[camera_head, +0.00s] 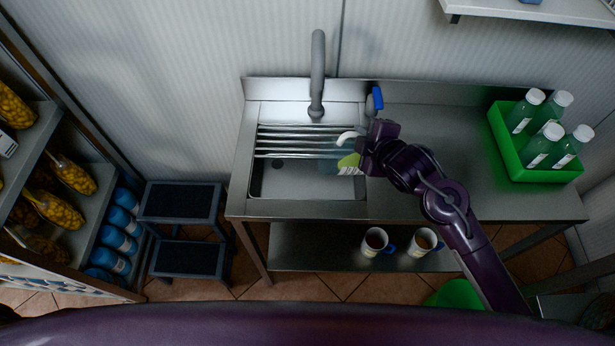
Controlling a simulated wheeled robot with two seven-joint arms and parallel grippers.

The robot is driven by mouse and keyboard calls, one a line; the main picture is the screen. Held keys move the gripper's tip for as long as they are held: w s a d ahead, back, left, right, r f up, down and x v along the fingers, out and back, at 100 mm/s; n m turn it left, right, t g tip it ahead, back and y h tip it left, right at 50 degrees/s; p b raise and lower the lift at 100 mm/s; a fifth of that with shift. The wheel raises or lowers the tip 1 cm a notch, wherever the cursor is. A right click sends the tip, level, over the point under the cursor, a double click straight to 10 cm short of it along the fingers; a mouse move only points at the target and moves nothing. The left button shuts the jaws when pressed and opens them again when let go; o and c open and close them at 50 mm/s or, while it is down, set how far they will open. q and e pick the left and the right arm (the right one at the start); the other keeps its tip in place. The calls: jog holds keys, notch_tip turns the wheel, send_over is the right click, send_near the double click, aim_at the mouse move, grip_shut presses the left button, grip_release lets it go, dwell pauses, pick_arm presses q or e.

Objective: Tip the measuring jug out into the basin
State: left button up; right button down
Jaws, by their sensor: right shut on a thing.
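The basin (280,182) is a steel sink set in the left part of the counter, with several thin bars across its back half. My right gripper (362,149) is over the basin's right edge, shut on what looks like the measuring jug (345,164). The jug is small, partly see-through and greenish, with a yellow-green patch and a white curved part on top. It is over the right side of the basin and seems tilted, but its mouth and contents cannot be made out. My gripper hides part of it. My left gripper is not in view.
A grey tap (317,75) rises behind the basin. A blue-topped item (376,98) stands right of it. A green crate (507,150) with several bottles is at the counter's right. Two mugs (375,241) sit on the lower shelf. A step stool (180,203) stands left.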

aim_at(342, 136)
jog(key=shift+s+a+f+n+h+b, duration=0.2)
jog(key=shift+a+b, duration=0.5)
jog(key=shift+b, duration=0.45)
jog(key=shift+s+a+f+n+h+b, duration=0.1)
jog(key=shift+a+n+h+b, duration=0.1)
jog(key=shift+a+b, duration=0.75)
jog(key=shift+r+b, duration=0.3)
jog(key=shift+b, duration=0.25)
jog(key=shift+a+h+b, duration=0.25)
jog(key=shift+h+b, duration=0.05)
jog(key=shift+b, duration=0.25)
jog(key=shift+a+r+n+b, duration=0.25)
jog(key=shift+r+n+b, duration=0.05)
